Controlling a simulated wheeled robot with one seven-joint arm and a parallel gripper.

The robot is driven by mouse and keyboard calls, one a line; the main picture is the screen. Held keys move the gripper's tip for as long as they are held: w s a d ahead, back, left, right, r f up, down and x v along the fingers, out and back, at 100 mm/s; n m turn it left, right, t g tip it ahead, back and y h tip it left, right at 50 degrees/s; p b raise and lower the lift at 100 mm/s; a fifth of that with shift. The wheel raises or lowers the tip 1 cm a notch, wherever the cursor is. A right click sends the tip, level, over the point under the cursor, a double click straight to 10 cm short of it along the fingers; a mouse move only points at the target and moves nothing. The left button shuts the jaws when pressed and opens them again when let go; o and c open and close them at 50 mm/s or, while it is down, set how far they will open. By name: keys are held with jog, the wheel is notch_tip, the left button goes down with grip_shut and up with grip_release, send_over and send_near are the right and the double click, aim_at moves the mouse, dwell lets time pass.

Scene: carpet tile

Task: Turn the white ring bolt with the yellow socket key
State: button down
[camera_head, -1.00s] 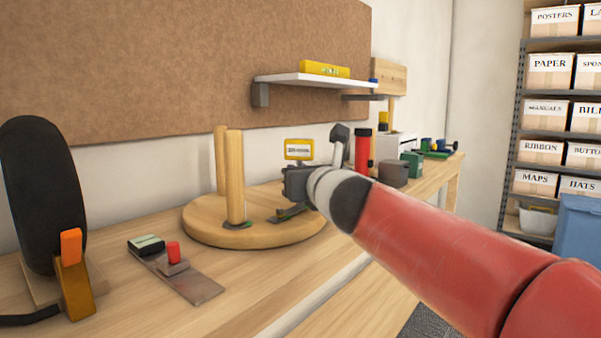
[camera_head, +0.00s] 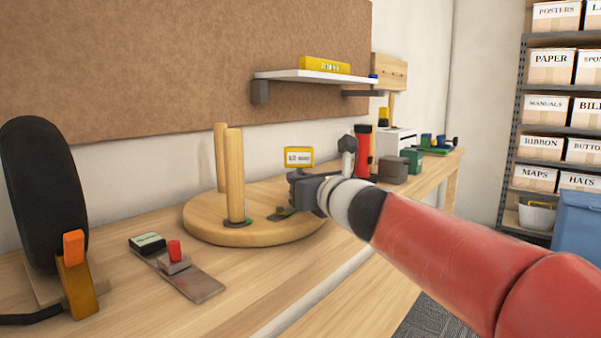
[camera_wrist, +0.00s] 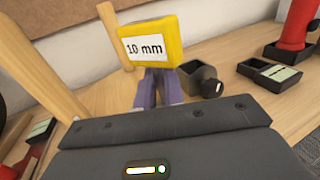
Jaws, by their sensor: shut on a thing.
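The yellow socket key (camera_head: 299,157) stands up from my gripper (camera_head: 297,187), above the right part of a round wooden base (camera_head: 205,234). In the wrist view, the key's yellow head (camera_wrist: 164,32) carries a white "10 mm" label and rises above my gripper's fingers (camera_wrist: 157,88), which are shut on it. The key's lower end is hidden by the fingers and my gripper's body. I cannot make out the white ring bolt in either view. Whether the key touches anything below cannot be told.
Two wooden posts (camera_head: 234,175) stand on the left of the round base. A red-and-black cylinder (camera_head: 363,150), a grey block (camera_head: 391,170) and a green box (camera_head: 412,160) stand to the right. A metal strip (camera_head: 190,281) lies in front, left; a black wheel-like thing (camera_head: 42,190) stands beyond it.

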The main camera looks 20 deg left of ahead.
aim_at(302, 167)
jog(key=shift+w+d+n+g+y+p, duration=0.1)
jog(key=shift+n+g+y+p, duration=1.05)
jog(key=shift+g+p, duration=0.55)
jog(key=shift+w+n+g+y+p, duration=0.1)
jog(key=shift+n+g+y+p, duration=0.75)
jog(key=shift+n+g+p, duration=0.65)
jog(key=shift+w+f+n+g, duration=0.1)
jog(key=shift+n+g, duration=0.35)
jog(key=shift+g, duration=0.65)
jog(key=shift+w+n+g+y, duration=0.1)
jog(key=shift+n+g+y, duration=0.3)
jog(key=shift+n+g, duration=0.5)
jog(key=n+g, duration=0.2)
jog(key=g, duration=0.1)
jog(key=n+g, duration=0.1)
jog(key=g, duration=0.3)
jog(key=shift+n+h, duration=0.4)
jog(key=shift+m+t+y+b, duration=0.3)
jog(key=shift+m+t+b, duration=0.3)
jog(key=shift+t+b, duration=0.25)
jog(key=shift+r+p, duration=0.8)
jog(key=shift+r, duration=1.55)
